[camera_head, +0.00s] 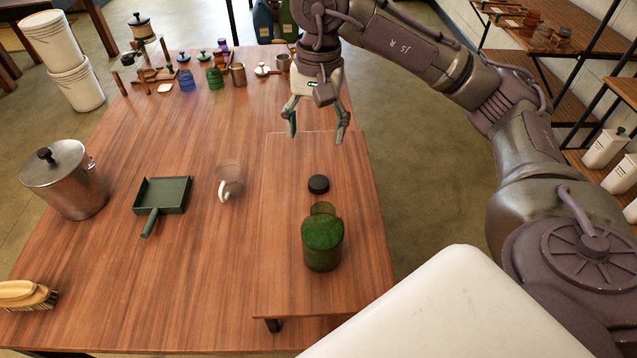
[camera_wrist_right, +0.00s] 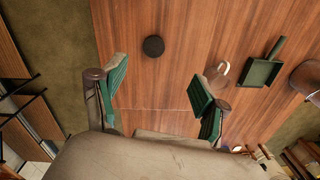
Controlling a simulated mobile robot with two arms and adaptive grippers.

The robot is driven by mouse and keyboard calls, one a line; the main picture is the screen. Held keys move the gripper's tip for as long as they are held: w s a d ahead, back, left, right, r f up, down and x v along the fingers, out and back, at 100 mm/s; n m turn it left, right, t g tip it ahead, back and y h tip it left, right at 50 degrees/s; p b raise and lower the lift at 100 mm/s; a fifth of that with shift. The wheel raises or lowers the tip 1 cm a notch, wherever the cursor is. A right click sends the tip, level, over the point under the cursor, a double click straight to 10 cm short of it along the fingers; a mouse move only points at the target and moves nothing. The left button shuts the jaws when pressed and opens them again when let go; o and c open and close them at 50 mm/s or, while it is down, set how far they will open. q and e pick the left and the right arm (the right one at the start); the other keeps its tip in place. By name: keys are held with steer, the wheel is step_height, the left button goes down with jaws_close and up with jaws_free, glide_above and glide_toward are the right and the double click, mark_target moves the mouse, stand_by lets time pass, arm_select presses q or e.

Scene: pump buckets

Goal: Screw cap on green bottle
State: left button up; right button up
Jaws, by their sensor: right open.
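A green bottle (camera_head: 322,243) stands upright near the front right of the wooden table, its mouth uncovered. A round black cap (camera_head: 318,184) lies on the table just behind the bottle; it also shows in the right wrist view (camera_wrist_right: 153,46). My right gripper (camera_head: 317,136) is open and empty, above the table and behind the cap. In the right wrist view its green-padded fingers (camera_wrist_right: 158,95) are spread wide, with the cap beyond them. The bottle does not show in the right wrist view. My left gripper is not in view.
A clear mug (camera_head: 229,181), a dark green dustpan (camera_head: 163,195), a metal pot (camera_head: 68,180) and a brush (camera_head: 27,295) are spread over the left of the table (camera_head: 215,260). Several small jars and cups stand at the back. White buckets (camera_head: 76,86) are stacked beyond the left edge.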

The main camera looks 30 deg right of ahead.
steer(key=shift+s+d+r, duration=0.15)
steer(key=shift+d+r, duration=0.1)
steer(key=shift+d, duration=0.2)
glide_above(319, 182)
steer(key=f, duration=0.8)
steer(key=shift+s+f, duration=0.2)
steer(key=shift+f, duration=0.15)
steer(key=shift+f, duration=0.1)
steer(key=shift+f, duration=0.3)
steer(key=f+p, duration=0.1)
steer(key=f, duration=0.3)
steer(key=shift+w+f, duration=0.2)
